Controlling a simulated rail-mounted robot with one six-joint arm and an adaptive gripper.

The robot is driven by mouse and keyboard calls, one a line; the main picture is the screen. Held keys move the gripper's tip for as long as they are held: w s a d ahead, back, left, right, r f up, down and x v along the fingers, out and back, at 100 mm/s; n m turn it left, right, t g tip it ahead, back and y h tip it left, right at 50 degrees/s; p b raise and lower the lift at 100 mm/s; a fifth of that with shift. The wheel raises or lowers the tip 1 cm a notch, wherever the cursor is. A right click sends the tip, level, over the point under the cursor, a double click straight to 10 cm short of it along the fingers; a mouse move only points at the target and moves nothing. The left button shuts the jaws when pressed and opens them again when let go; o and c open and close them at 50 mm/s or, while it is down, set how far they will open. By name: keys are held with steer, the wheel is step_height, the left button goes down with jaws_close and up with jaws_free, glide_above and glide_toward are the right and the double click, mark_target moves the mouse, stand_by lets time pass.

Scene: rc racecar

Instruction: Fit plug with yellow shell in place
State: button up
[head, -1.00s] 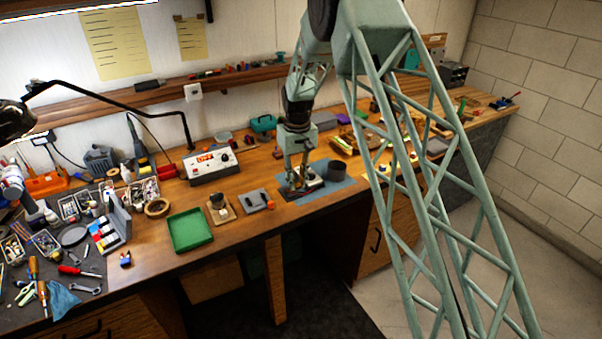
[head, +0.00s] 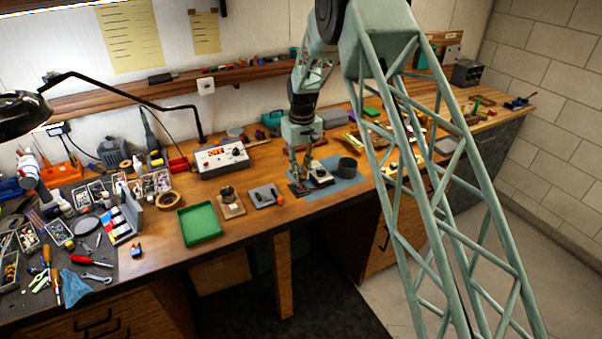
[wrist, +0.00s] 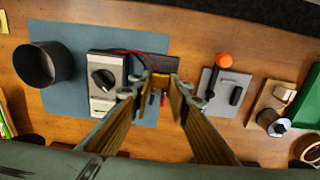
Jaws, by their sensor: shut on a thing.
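My gripper (wrist: 152,88) points down over the blue mat, its fingers close together near a dark block (wrist: 150,66). It is shut on the plug with yellow shell (wrist: 160,81), which shows only as a small yellow patch between the fingertips. In the head view my gripper (head: 300,180) is low over the left part of the mat, and the plug is too small to make out. A grey device with a black knob (wrist: 104,80) is just left of the fingers in the wrist view. Red wires run from it toward the dark block. Whether the plug touches the block is hidden.
A dark cup (wrist: 43,64) stands on the blue mat (wrist: 72,40). A grey plate (wrist: 228,92) with a black part and an orange ball lies to the right in the wrist view. A green tray (head: 200,224) and a power supply (head: 221,158) stand left in the head view.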

mark_target(301, 189)
steer(key=shift+f+b, duration=0.45)
steer(key=shift+f, duration=1.3)
steer(key=shift+f+b, duration=0.6)
steer(key=shift+f, duration=0.1)
stand_by(1.4)
steer(key=o, duration=0.7)
steer(key=shift+o, duration=0.8)
steer(key=o, duration=0.3)
steer(key=shift+r, duration=0.2)
steer(key=shift+s+r+p, duration=0.1)
steer(key=shift+r+p, duration=1.4)
steer(key=shift+r, duration=2.8)
